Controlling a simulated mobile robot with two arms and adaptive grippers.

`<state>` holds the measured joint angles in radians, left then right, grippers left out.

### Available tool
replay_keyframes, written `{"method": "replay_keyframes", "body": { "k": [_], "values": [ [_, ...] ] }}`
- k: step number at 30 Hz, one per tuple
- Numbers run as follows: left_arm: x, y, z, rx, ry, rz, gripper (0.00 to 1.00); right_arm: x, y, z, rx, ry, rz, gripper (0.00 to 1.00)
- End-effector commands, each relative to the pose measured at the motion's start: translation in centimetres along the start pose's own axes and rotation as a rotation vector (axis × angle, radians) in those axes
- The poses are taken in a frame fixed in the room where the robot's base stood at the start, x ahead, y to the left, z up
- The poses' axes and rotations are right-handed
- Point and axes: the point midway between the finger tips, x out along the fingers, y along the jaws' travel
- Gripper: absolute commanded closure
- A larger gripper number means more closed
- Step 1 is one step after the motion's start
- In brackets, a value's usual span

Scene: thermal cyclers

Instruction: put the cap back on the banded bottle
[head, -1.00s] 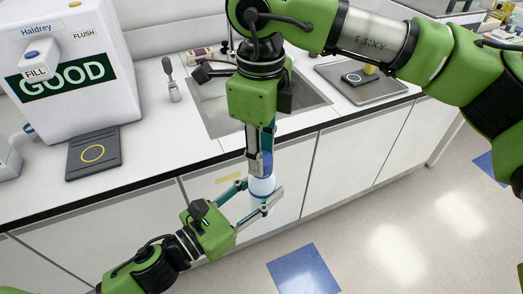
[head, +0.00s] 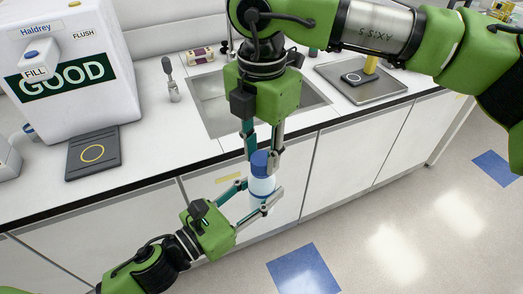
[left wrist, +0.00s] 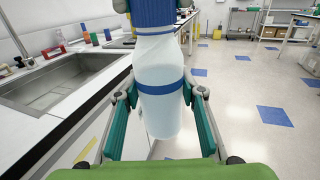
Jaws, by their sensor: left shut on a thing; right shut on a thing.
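The banded bottle (head: 262,188) is a pale bottle with a blue band, held upright in front of the counter. My left gripper (head: 258,199) is shut around its body from the lower left; the left wrist view shows the bottle (left wrist: 158,108) between both fingers. The blue cap (head: 260,162) sits at the bottle's top, and its ribbed side shows in the left wrist view (left wrist: 152,12). My right gripper (head: 262,153) points down from above and is shut on the cap. Whether the cap's thread is engaged cannot be told.
A sink (head: 212,103) is set in the white counter (head: 140,152) behind the grippers. A white Haldrey dispenser (head: 75,85) stands at the left. A grey tray (head: 375,95) lies right of the sink. The floor (head: 385,225) at the right is clear.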

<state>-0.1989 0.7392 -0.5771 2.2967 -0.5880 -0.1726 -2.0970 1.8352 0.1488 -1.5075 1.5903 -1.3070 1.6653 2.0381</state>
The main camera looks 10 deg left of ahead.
Motion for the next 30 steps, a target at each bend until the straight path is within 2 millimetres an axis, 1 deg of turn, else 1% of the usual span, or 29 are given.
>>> {"method": "replay_keyframes", "body": {
  "k": [3,9,12,15,19,27,28,29,30],
  "values": [
    [-0.02,-0.11,-0.03,0.0,0.0,-0.002,1.0,-0.09,0.05,0.14,0.218,-0.003,0.004,0.79],
    [-0.02,-0.1,-0.03,0.0,0.0,-0.002,1.0,-0.07,0.03,0.14,0.589,-0.002,0.006,0.79],
    [-0.02,-0.1,-0.03,0.0,0.0,-0.002,1.0,-0.05,0.0,0.16,0.74,-0.004,0.006,0.79],
    [-0.02,-0.1,-0.03,0.0,0.0,-0.002,1.0,-0.06,0.01,0.16,0.84,-0.003,0.007,0.79],
    [-0.02,-0.1,-0.04,0.0,0.001,-0.002,1.0,-0.04,0.02,0.14,0.895,-0.002,0.007,0.79],
    [-0.03,-0.09,-0.04,0.0,0.001,-0.002,1.0,-0.03,0.01,0.14,0.898,-0.002,0.007,0.79],
    [-0.03,-0.09,-0.04,0.0,0.001,-0.002,1.0,-0.03,0.01,0.15,0.898,-0.002,0.006,0.65],
    [-0.03,-0.09,-0.04,0.0,0.001,-0.002,1.0,-0.02,0.0,0.15,0.897,-0.002,0.006,0.57],
    [-0.02,-0.08,-0.03,0.0,0.001,-0.002,1.0,-0.02,0.0,0.13,0.897,-0.002,0.006,0.56]
  ]
}}
